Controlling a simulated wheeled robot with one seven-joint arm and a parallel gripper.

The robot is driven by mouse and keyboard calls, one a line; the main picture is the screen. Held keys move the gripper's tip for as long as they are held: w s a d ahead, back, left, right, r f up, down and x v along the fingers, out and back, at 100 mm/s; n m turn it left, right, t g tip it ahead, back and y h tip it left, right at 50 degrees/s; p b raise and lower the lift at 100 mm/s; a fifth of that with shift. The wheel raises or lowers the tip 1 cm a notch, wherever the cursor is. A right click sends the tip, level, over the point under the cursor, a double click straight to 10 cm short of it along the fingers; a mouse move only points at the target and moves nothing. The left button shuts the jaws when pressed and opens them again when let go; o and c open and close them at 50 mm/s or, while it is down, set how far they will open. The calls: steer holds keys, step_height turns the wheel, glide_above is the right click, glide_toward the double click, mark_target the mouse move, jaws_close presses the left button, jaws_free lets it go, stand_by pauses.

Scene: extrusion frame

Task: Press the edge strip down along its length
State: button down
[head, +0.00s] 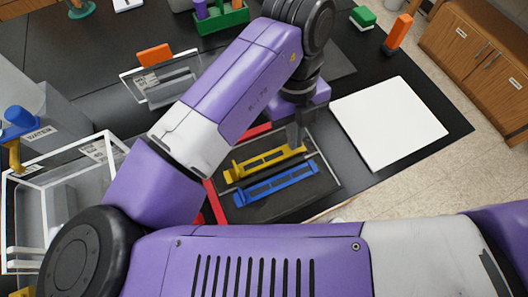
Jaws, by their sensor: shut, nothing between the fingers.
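A yellow slotted bar (262,161) and a blue slotted bar (275,186) lie side by side on a dark panel with a thin light-grey edge (328,164). A dark strip runs between the two bars; I cannot tell for sure which piece is the edge strip. My gripper (299,145) is shut and empty, pointing down at the right end of the yellow bar. I cannot tell whether its tips touch anything. My arm hides the panel's upper left part.
Red pieces (216,203) show at the panel's left. A white sheet (388,122) lies to the right. Clear-walled boxes (60,190), a water container (38,110) and a green tray (222,20) stand left and behind. An orange block (398,32) stands near the far edge.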

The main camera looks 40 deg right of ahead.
mark_target(254, 167)
steer(key=shift+f+b, duration=0.6)
steer(key=shift+f, duration=0.1)
stand_by(1.0)
steer(key=shift+r, duration=0.1)
steer(key=shift+r+p, duration=0.55)
steer(key=shift+r, duration=0.1)
steer(key=shift+w+a+b, duration=0.4)
steer(key=shift+w+a, duration=0.1)
steer(key=shift+a, duration=1)
steer(key=shift+w+a+b, duration=0.35)
steer(key=shift+w+a, duration=0.15)
steer(key=shift+a, duration=1.05)
steer(key=shift+w+a+b, duration=0.4)
steer(key=shift+w+a, duration=0.1)
steer(key=shift+a, duration=1)
steer(key=shift+f+b, duration=0.55)
steer(key=shift+f, duration=0.2)
steer(key=shift+r, duration=0.1)
